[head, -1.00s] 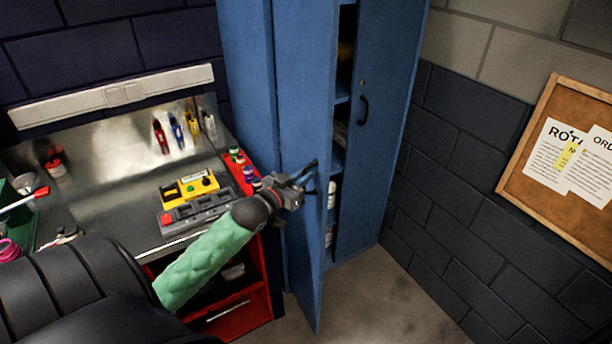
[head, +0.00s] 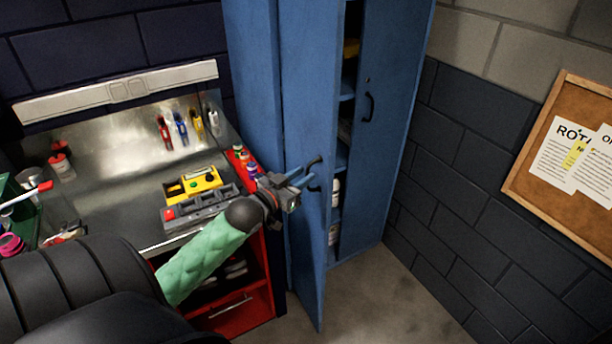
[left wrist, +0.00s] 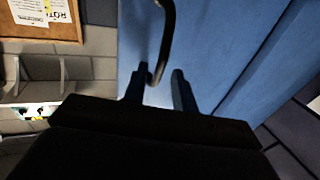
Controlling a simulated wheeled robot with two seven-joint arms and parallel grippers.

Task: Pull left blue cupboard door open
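The left blue cupboard door (head: 307,100) stands partly open, swung out toward me, with a dark gap and shelves showing on its right. Its black curved handle (head: 317,161) is near the door's free edge. It also shows in the left wrist view (left wrist: 167,35). My left gripper (head: 308,180) is at this handle. In the left wrist view its two fingers (left wrist: 160,88) are apart, with the handle's lower end between their tips, nearer the left finger. A clear gap shows to the right finger. My right gripper is not in view.
The right blue cupboard door (head: 388,110) has its own black handle. A steel workbench (head: 120,175) with a yellow-and-grey tool tray (head: 196,187) and a red drawer unit (head: 240,308) stands left of the cupboard. Free floor (head: 375,300) lies in front. A corkboard (head: 560,210) hangs at right.

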